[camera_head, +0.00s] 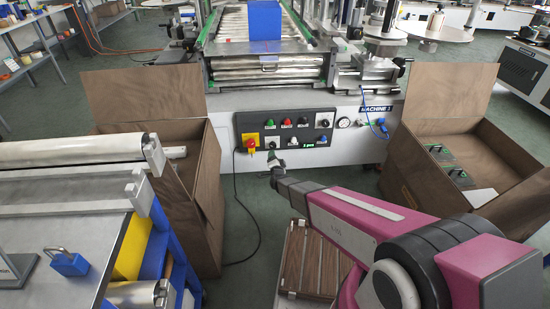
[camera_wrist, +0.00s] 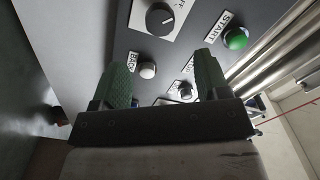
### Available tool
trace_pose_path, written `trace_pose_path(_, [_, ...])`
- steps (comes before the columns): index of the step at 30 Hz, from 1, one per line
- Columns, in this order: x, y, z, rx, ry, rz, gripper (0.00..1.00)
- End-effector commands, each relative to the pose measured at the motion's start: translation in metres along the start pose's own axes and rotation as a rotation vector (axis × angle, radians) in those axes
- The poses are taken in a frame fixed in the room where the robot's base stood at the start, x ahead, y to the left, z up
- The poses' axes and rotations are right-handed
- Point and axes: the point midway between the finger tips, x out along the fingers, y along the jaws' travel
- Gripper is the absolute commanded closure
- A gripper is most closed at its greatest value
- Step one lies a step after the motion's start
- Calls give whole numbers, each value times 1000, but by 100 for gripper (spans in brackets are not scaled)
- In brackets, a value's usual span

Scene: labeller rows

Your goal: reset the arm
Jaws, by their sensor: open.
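My arm reaches out from the lower right in the head view, toward the machine's control panel (camera_head: 287,131). My gripper (camera_head: 273,160) is at its far end, in front of the panel's lower edge. In the wrist view my gripper (camera_wrist: 163,80) shows two green fingers spread apart, with nothing between them. Beyond the fingers are a white button (camera_wrist: 147,70), a black knob (camera_wrist: 160,19) and a green button (camera_wrist: 235,38) labelled START. Whether a fingertip touches the panel cannot be told.
Open wooden boxes stand left (camera_head: 205,190) and right (camera_head: 405,165) of the machine. A table with metal rollers (camera_head: 75,150) and a blue padlock (camera_head: 67,262) is at the left. A blue box (camera_head: 265,20) sits on the conveyor. A slatted wooden crate (camera_head: 318,265) lies below my arm.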

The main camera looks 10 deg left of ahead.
Motion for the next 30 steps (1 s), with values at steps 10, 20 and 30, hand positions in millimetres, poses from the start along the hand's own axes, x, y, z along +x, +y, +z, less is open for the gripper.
trace_pose_path(10, [0,-1,-5,-8,-7,10,31])
trace_pose_path(20, [-22,0,-85,-190,-201,228,31])
trace_pose_path(30, [-112,9,-203,-443,-571,558,31])
